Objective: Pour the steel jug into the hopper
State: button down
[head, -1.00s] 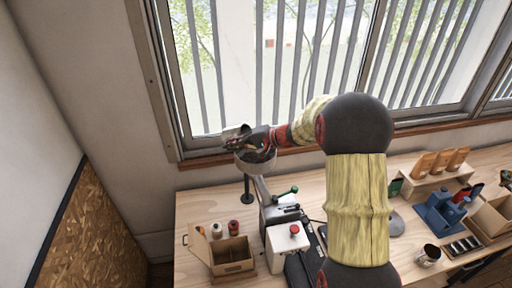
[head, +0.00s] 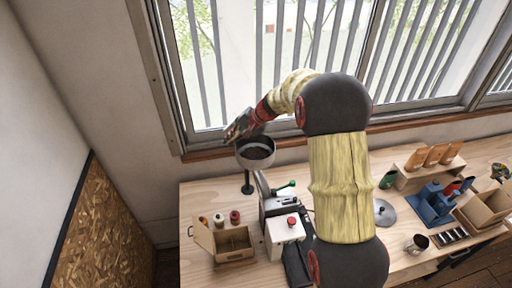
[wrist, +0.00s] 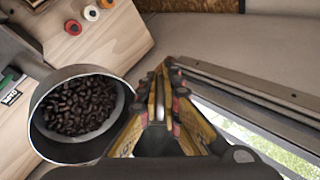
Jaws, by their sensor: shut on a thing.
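The mill's white box (head: 285,230) with a red button stands below the hopper. An open wooden box (head: 233,245) and small spools are left of it. The window frame (wrist: 255,92) is close to my gripper.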

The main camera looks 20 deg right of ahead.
jog(key=shift+w+a+r+g+h, duration=0.15)
jog(key=shift+w+a+g+h, duration=0.05)
jog(key=shift+g+h, duration=0.1)
jog(key=shift+w+a+f+g+h, duration=0.35)
jog(key=shift+w+a+g+h, duration=0.05)
jog(key=shift+a+g+h, duration=0.1)
jog(key=shift+w+a+f+g+h, duration=0.2)
jog(key=shift+w+a+g+h, duration=0.5)
jog(key=shift+g+h, duration=0.35)
jog(key=shift+w+a+f+g+h, duration=0.15)
jog(key=shift+w+a+g+h, duration=0.5)
jog(key=shift+g+h, duration=0.35)
